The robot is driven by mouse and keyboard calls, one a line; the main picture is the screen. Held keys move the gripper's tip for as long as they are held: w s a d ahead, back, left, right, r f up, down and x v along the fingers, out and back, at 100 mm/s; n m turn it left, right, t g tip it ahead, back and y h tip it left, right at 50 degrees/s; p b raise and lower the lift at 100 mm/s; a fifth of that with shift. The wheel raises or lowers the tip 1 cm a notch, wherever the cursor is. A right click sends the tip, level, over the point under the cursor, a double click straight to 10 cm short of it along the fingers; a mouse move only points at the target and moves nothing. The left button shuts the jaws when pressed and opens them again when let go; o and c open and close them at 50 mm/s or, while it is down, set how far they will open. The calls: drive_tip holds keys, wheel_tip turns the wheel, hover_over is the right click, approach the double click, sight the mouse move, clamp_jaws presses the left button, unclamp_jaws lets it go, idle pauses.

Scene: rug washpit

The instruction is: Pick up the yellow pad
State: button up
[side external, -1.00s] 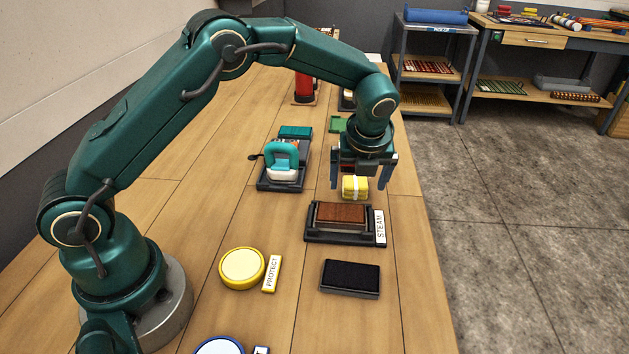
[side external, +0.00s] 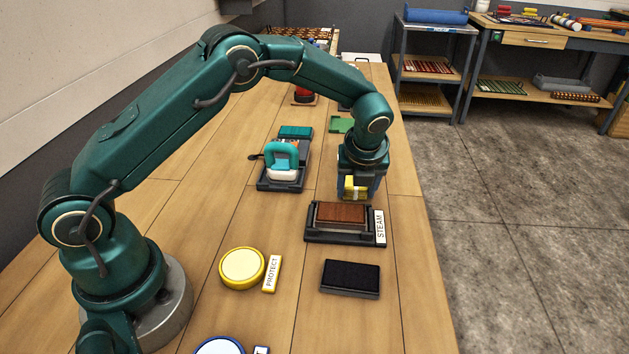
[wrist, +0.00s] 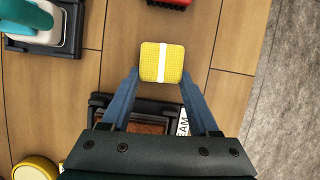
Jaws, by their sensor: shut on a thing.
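The yellow pad (side external: 355,188) has a white band around its middle. In the wrist view the pad (wrist: 150,62) sits between my two blue-grey fingertips, one on each side of it. My gripper (side external: 357,191) points down and is shut on the pad; it also shows in the wrist view (wrist: 161,74). The pad is at or very near the wooden tabletop, just behind the steam station. My gripper hides part of it in the side view.
The black steam station (side external: 315,234) with a brown block stands close in front. A black pad (side external: 350,277) and a yellow round dish (side external: 242,267) lie nearer. A teal-handled tool (side external: 283,160) on a dark tray is left. The table's right edge is close.

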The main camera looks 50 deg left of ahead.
wheel_tip(320, 180, up, 10)
idle(0.5)
